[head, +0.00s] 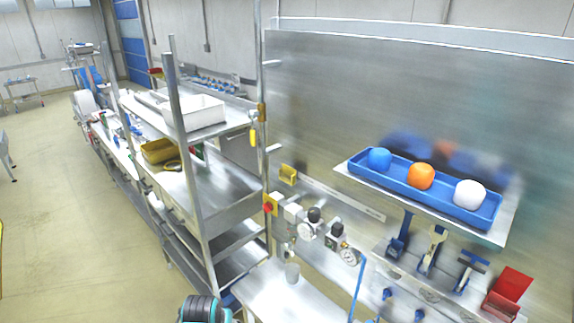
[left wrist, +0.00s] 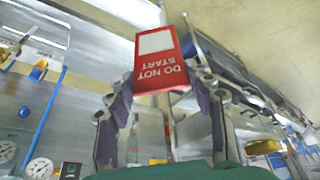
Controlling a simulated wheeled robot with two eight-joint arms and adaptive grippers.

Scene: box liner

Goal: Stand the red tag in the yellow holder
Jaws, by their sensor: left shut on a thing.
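The red tag (left wrist: 158,72), with a white panel and the words "DO NOT START", is held in the left wrist view. My left gripper (left wrist: 166,90) is shut on its lower part, with the lettering upside down in the picture. A small yellow holder (head: 288,174) is fixed on the metal panel in the head view. The held tag is not visible in the head view, and my right gripper shows in neither view.
Pressure gauges (head: 307,231) and valves stick out below the holder. A shelf rack (head: 222,190) with trays stands to its left. A blue tray (head: 408,187) with three balls is at right. A red box (head: 502,305) with a red card sits at lower right.

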